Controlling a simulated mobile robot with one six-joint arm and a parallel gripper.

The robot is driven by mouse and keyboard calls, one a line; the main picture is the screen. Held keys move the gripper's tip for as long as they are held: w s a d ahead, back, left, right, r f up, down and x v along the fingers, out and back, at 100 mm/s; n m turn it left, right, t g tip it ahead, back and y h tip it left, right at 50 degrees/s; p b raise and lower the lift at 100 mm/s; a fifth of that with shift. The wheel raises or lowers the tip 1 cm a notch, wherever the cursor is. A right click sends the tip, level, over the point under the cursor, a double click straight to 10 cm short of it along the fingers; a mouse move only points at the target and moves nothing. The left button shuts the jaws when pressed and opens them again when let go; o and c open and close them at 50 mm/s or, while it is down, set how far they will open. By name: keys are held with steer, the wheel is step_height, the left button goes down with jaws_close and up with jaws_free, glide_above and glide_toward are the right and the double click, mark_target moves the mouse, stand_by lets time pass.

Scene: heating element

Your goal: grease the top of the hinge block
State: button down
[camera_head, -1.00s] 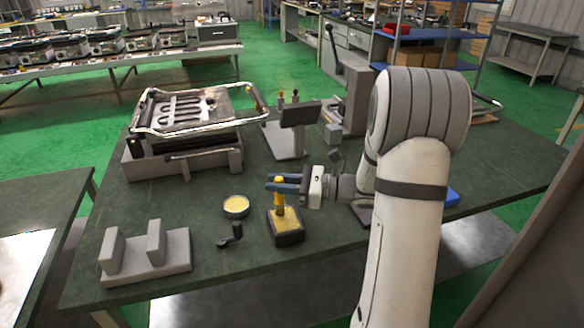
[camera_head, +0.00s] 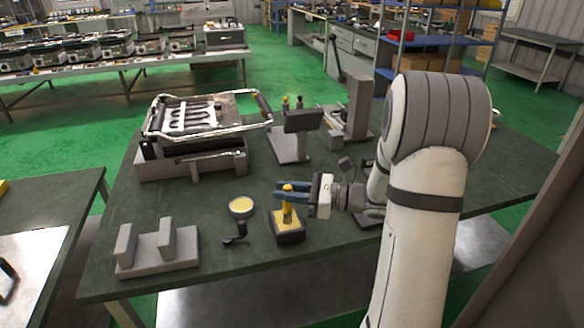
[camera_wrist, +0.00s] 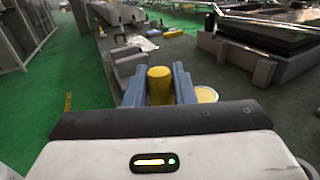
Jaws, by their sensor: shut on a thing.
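My gripper (camera_head: 288,192) has blue fingers and is shut on an upright yellow handle (camera_head: 287,188), seemingly that of the grease brush. In the wrist view the yellow handle (camera_wrist: 160,85) sits between the two blue fingers. It stands over a dark, yellow-topped holder (camera_head: 289,232); I cannot tell whether its lower end is still inside. A round tin with a yellow face (camera_head: 241,206), likely grease, is left of the holder. It also shows beside the right finger in the wrist view (camera_wrist: 206,95). I cannot tell for sure which grey piece is the hinge block.
A grey base with two uprights (camera_head: 158,252) is at the front left. A black crank-like piece (camera_head: 237,234) lies by the tin. A metal heating unit on a grey fixture (camera_head: 190,160) is at the back left. A grey stand with a dark screen (camera_head: 303,122) is behind my gripper.

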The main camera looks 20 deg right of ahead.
steer(key=shift+r+p, duration=1.9)
steer(key=shift+r, duration=0.65)
